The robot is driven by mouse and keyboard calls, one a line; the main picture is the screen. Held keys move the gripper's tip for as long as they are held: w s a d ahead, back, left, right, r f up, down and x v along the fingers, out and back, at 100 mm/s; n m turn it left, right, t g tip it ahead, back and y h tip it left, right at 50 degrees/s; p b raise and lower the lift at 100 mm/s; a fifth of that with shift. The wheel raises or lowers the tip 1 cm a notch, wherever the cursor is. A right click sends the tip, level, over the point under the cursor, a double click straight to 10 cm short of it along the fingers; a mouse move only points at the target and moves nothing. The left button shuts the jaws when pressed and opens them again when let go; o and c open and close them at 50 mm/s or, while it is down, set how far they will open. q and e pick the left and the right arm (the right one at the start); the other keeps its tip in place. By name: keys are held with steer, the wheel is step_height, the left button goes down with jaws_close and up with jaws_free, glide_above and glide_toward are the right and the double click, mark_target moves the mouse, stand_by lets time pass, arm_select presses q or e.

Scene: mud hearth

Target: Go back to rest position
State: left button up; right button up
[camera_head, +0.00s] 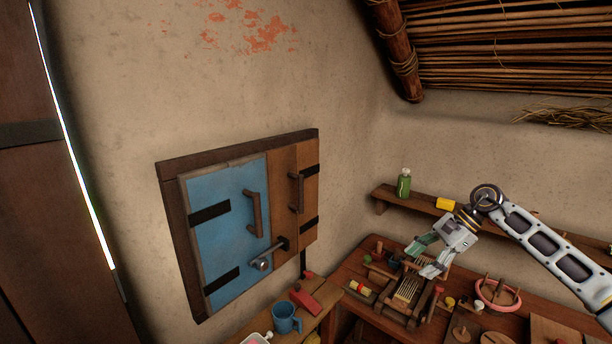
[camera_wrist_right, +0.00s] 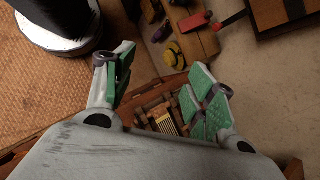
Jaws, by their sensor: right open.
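My right gripper (camera_head: 424,258) is at the right in the head view, at the end of my right arm, which comes in from the right edge. Its green-padded fingers are spread apart with nothing between them. It is above the wooden table (camera_head: 356,276), near a small wooden rack-like device (camera_head: 407,291). In the right wrist view the open fingers (camera_wrist_right: 160,88) show at left and right, and the slatted wooden device (camera_wrist_right: 163,120) lies below and beyond them. My left gripper does not show in either view.
A blue-doored wall cabinet (camera_head: 228,225) hangs at left. A blue mug (camera_head: 286,317) and a red block (camera_head: 305,300) stand below it. A shelf (camera_head: 385,196) with a green bottle (camera_head: 404,184) runs behind my right arm. A pink-rimmed round item (camera_head: 498,294) lies at the right.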

steer(key=w+a+f+m+t+y+b, duration=0.1)
steer(key=w+a+f+m+t+y, duration=0.25)
steer(key=f+m, duration=0.5)
steer(key=w+a+f+m+t+y, duration=0.3)
steer(key=w+a+f+m, duration=0.15)
steer(key=f+m, duration=0.35)
steer(key=s+d+f+m+t+h, duration=0.2)
steer(key=s+f+m+h, duration=0.1)
steer(key=f+m, duration=0.55)
steer(key=s+d+f+m+t+h, duration=0.1)
steer(key=s+f+m+t+h, duration=0.3)
steer(key=f, duration=0.8)
steer(key=s+d+f+m+h, duration=0.2)
steer(key=f+m, duration=0.5)
steer(key=f, duration=0.4)
steer(key=s+d+f+m+g+h+b, duration=0.15)
steer(key=s+f+m+g+h, duration=0.3)
steer(key=s+f+m, duration=1.25)
steer(key=s+a+f+g, duration=0.1)
steer(key=s+f, duration=0.4)
steer(key=s, duration=0.7)
steer(key=s+a+f+g, duration=0.1)
steer(key=s+f+g, duration=0.3)
steer(key=s, duration=0.9)
steer(key=s+a+f+m+g, duration=0.1)
steer(key=s+f, duration=0.4)
steer(key=s, duration=0.7)
steer(key=shift+s+a+f+g+h, duration=0.2)
steer(key=shift+a+f+g+h, duration=0.15)
steer(key=shift+g, duration=0.35)
